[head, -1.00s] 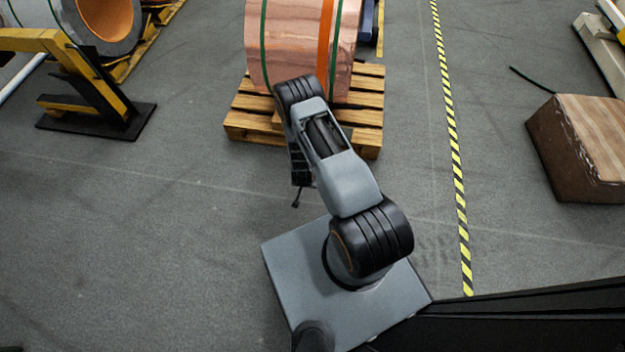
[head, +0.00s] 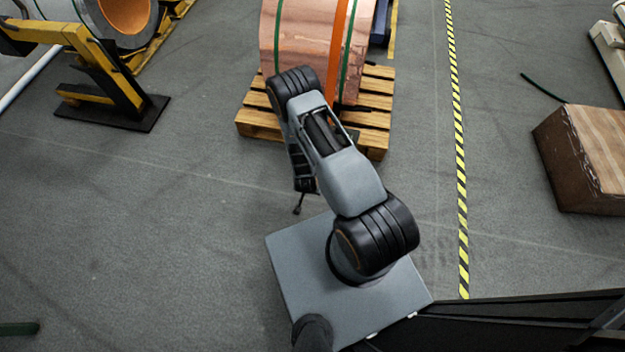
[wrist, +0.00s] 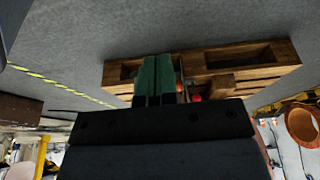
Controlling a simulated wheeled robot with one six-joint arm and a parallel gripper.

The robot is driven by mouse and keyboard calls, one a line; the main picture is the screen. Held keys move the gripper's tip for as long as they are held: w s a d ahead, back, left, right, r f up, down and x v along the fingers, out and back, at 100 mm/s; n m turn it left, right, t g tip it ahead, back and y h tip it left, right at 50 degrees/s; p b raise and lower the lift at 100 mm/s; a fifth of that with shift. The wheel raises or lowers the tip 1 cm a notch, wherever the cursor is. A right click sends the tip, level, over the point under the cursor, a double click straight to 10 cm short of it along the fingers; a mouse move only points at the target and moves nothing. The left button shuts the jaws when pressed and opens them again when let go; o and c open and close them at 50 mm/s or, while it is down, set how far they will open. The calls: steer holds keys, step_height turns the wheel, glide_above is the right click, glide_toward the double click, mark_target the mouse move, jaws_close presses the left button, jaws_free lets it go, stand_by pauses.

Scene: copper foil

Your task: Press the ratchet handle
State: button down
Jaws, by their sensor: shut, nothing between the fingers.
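A copper foil coil (head: 300,45) stands on a wooden pallet (head: 255,125) at the top centre of the head view, with an orange strap (head: 340,45) and green bands around it. I cannot make out a ratchet handle on the strap. My arm covers the coil's lower left. My gripper hangs below the forearm in the head view, its fingers too small to judge. In the wrist view, which looks upside down, my gripper (wrist: 154,80) shows two green fingers together and empty. The pallet (wrist: 270,55) lies beyond them. Small red-orange bits show right beside the fingers, unclear.
A yellow and black stand (head: 115,85) and another coil (head: 125,15) are at upper left. A brown block (head: 570,165) lies at right beyond a yellow-black floor stripe (head: 461,175). A green bar (head: 18,328) shows at lower left. The floor left of my base is clear.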

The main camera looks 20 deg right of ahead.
steer(key=shift+s+a+r+p, duration=0.2)
steer(key=shift+s+a+r, duration=0.4)
steer(key=shift+s, duration=0.2)
steer(key=shift+s+a+r+p, duration=0.2)
steer(key=shift+s+a+r, duration=0.3)
steer(key=shift+s+r, duration=0.25)
steer(key=shift+f, duration=0.1)
steer(key=s+a+r+n+g+y+p, duration=0.2)
steer(key=s+r+n+g, duration=0.1)
steer(key=s+r+g, duration=0.25)
steer(key=d+r+n+t+p, duration=0.2)
steer(key=r+p, duration=0.9)
steer(key=r, duration=2.1)
steer(key=w+d+r+n+t+p, duration=0.1)
steer(key=r+t+p, duration=0.3)
steer(key=r, duration=2.9)
steer(key=p, duration=0.7)
steer(key=shift+d+r+n, duration=0.25)
steer(key=shift+d+n, duration=0.15)
steer(key=shift+d, duration=0.15)
